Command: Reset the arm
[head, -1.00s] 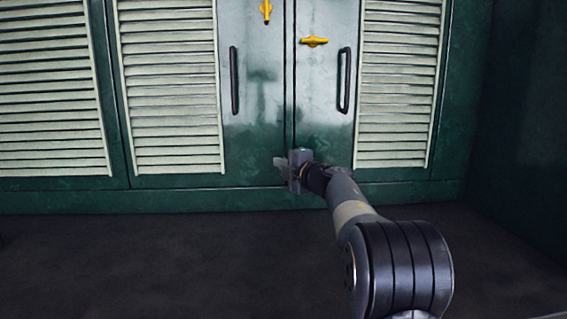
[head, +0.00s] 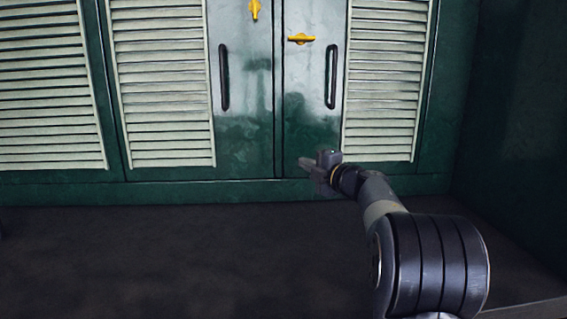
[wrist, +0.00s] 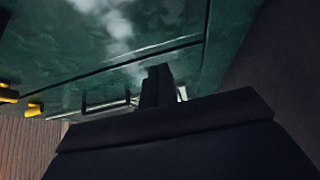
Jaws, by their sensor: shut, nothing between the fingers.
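My gripper (head: 304,163) is at the end of my arm in the head view, in front of the lower part of the right cabinet door. It points to the left and its fingers are together with nothing between them. In the wrist view my gripper (wrist: 157,72) shows as a dark closed shape in front of the green doors. I cannot tell from the head view how far the fingers are from the door.
Green double doors (head: 262,145) with black handles (head: 224,78) and (head: 331,76) stand ahead, shut. The yellow latch on the left (head: 255,9) is upright; the right one (head: 301,39) is level. Louvred panels flank them. The dark floor (head: 180,255) is clear.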

